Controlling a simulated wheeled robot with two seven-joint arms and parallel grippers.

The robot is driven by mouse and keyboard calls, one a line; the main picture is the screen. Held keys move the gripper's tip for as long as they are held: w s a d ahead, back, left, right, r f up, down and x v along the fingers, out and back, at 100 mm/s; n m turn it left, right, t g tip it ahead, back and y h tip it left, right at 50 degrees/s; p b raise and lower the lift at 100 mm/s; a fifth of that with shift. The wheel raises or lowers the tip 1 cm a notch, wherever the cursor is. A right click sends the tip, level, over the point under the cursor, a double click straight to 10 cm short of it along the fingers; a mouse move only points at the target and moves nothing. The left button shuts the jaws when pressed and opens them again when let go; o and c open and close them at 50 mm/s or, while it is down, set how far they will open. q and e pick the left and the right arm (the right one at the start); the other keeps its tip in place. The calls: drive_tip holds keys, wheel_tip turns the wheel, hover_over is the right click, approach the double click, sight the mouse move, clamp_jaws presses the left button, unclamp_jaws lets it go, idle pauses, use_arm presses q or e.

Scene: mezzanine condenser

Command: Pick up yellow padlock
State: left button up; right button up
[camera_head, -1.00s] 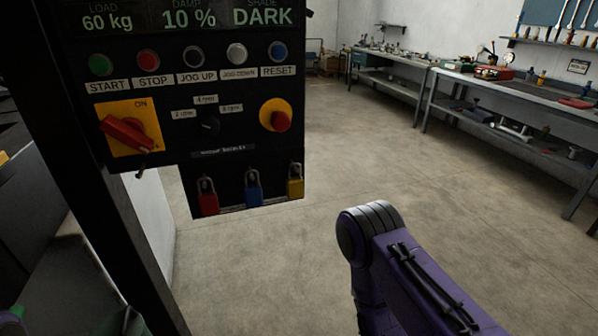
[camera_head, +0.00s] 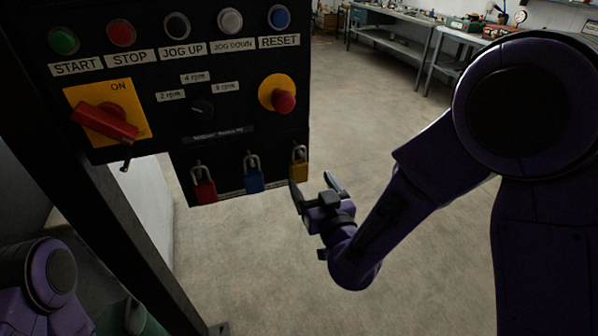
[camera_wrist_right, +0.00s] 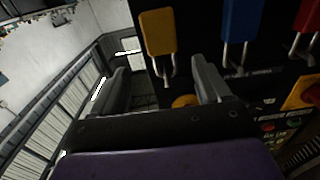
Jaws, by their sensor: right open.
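The yellow padlock (camera_head: 299,171) hangs by its shackle at the right end of a row on the lower edge of the black control panel (camera_head: 225,150). My right gripper (camera_head: 311,181) is open and empty, just below and right of this padlock, its fingers pointing up toward the panel. In the right wrist view, which looks upside down, the yellow padlock (camera_wrist_right: 159,32) is beyond the gap between the two open fingers (camera_wrist_right: 160,70). No contact with it is visible. My left gripper is not in view; only part of my left arm shows at lower left.
A blue padlock (camera_head: 254,181) and a red padlock (camera_head: 204,190) hang left of the yellow one. Above are buttons, a red switch (camera_head: 108,122) and a red stop knob (camera_head: 284,102). Open floor (camera_head: 390,110) lies right of the panel; workbenches stand behind.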

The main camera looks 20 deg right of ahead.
sight(300, 170)
drive_tip(key=w+p, duration=0.1)
drive_tip(key=w, duration=0.1)
drive_tip(key=w+p, duration=0.1)
drive_tip(key=w, duration=0.2)
drive_tip(key=w+p, duration=0.1)
drive_tip(key=w, duration=0.1)
drive_tip(key=shift+w+a+f, duration=0.25)
drive_tip(key=shift+a+f, duration=0.05)
drive_tip(key=shift+a, duration=0.05)
drive_tip(key=shift+w+f, duration=0.1)
drive_tip(key=shift+w, duration=0.05)
drive_tip(key=c, duration=1.1)
